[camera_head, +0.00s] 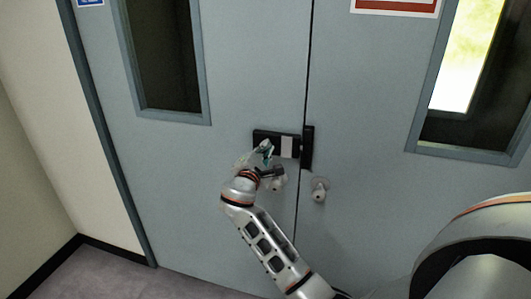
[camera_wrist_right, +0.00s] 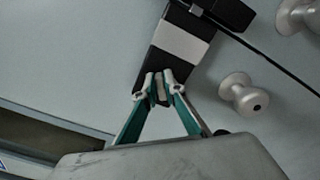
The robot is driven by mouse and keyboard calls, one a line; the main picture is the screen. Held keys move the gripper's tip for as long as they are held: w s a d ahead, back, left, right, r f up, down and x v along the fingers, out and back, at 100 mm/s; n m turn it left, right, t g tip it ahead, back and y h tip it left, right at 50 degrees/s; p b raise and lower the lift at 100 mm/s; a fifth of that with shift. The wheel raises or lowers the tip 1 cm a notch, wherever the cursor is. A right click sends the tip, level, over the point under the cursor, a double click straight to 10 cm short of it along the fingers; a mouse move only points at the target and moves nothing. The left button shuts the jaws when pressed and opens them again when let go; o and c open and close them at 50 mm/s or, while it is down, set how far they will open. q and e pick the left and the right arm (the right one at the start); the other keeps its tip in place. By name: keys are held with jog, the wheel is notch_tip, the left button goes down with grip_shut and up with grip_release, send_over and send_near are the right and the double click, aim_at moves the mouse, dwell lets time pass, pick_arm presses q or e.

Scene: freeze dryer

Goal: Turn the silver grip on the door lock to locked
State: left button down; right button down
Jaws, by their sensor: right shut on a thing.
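The door lock (camera_head: 260,135) is a black box with a pale grey-white panel (camera_head: 287,147), mounted on the left door leaf beside the seam. In the right wrist view the lock (camera_wrist_right: 155,66) runs up and to the right, away from my fingers. My right gripper (camera_head: 265,150) is at the left end of the lock; it also shows in the right wrist view (camera_wrist_right: 160,86). Its green fingers are closed on the small silver grip (camera_wrist_right: 161,91), which shows as a narrow light piece between the fingertips. The fingers hide most of the grip, so its exact angle is hard to tell. My left gripper is not in view.
A black catch plate (camera_head: 307,150) sits at the door seam beside the lock. Two round silver knobs (camera_head: 280,183) (camera_head: 319,189) stick out below the lock, close to my right wrist. The grey double door is shut, with windows at left and right.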

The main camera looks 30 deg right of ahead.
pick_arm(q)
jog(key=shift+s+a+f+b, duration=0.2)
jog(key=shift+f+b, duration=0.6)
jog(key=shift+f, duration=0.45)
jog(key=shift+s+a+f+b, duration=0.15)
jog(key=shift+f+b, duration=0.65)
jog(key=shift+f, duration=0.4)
pick_arm(e)
jog(key=shift+s+f+m, duration=0.1)
jog(key=shift+f+m, duration=0.05)
jog(key=shift+m, duration=1.2)
jog(key=shift+f+m, duration=0.15)
jog(key=shift+m, duration=1.2)
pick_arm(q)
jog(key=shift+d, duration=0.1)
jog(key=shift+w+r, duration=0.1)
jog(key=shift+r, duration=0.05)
pick_arm(e)
jog(key=c, duration=2.1)
grip_release()
jog(key=shift+c, duration=0.2)
